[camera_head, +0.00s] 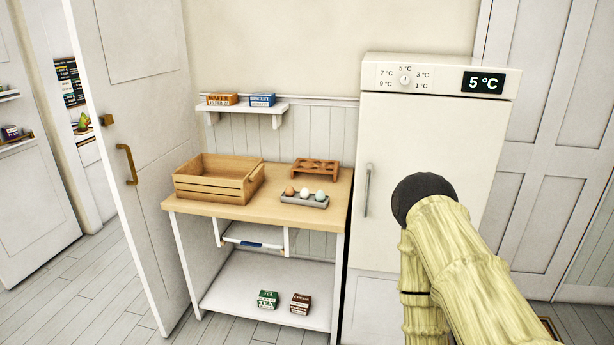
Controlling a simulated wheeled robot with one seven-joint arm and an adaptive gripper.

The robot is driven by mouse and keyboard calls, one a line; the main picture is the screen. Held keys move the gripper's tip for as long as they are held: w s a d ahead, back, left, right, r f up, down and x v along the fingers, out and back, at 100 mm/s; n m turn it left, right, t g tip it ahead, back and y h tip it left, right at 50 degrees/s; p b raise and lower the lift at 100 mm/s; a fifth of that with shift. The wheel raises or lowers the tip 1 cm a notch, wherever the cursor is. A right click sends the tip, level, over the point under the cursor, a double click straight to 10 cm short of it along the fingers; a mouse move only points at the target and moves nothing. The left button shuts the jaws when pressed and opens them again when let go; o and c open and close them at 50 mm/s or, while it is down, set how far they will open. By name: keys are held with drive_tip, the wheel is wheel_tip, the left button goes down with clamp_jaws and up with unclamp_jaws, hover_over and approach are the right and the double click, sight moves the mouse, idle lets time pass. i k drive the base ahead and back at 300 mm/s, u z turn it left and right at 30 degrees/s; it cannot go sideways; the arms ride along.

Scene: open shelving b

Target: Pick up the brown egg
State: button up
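The brown egg (290,191) sits at the left end of a small grey tray (306,202) on a wooden-topped table (255,213). Two paler eggs stand to its right in the same tray, a whitish one (305,193) in the middle and a pale greenish one (320,195) at the right end. My arm, pale yellow with a dark round joint, rises at the lower right in front of the fridge, well apart from the eggs. My gripper is not visible.
A wooden crate (211,190) stands left of the tray, and a wooden rack (316,168) stands behind it. The fridge (430,140) is close on the right. An open door (140,120) stands left. A wall shelf (243,109) holds two boxes above. The table's front middle is clear.

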sight(290, 191)
drive_tip(key=z, duration=0.2)
drive_tip(key=k, duration=0.4)
drive_tip(key=u, duration=1.65)
drive_tip(key=i, duration=1.95)
drive_tip(key=z, duration=1)
drive_tip(key=i, duration=0.55)
drive_tip(key=z, duration=0.5)
